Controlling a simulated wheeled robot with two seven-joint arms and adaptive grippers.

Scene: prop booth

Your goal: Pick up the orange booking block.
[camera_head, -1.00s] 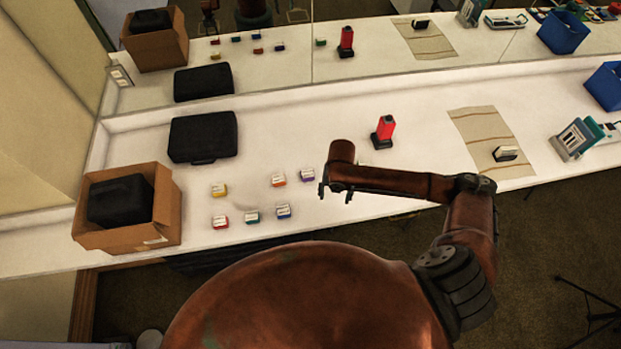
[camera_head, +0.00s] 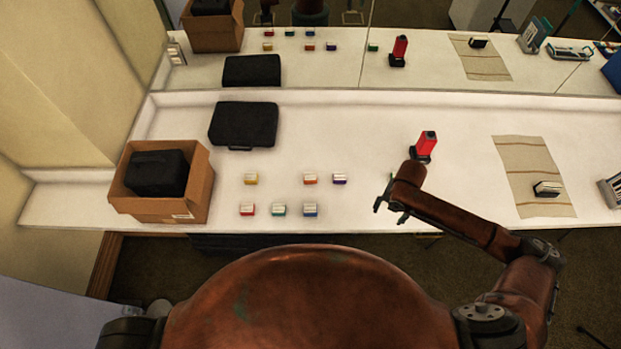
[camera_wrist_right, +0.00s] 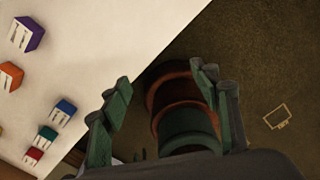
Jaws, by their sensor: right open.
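The orange booking block (camera_head: 311,178) is a small block with a white top, on the white counter in the head view, between the yellow block (camera_head: 251,179) and the purple block (camera_head: 339,179). In the right wrist view the orange block (camera_wrist_right: 10,75) is at the left edge, partly cut off. My right gripper (camera_head: 390,208) is open and empty, at the counter's front edge, right of the blocks. In the right wrist view its fingers (camera_wrist_right: 160,80) stand apart with nothing between them. My left gripper is not in view.
The red block (camera_head: 247,210), green block (camera_head: 279,210) and blue block (camera_head: 310,210) form the front row. A red device (camera_head: 426,143) stands behind my right gripper. A cardboard box (camera_head: 190,200) and black case (camera_head: 243,125) are left. A striped cloth (camera_head: 525,160) lies right. A mirror backs the counter.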

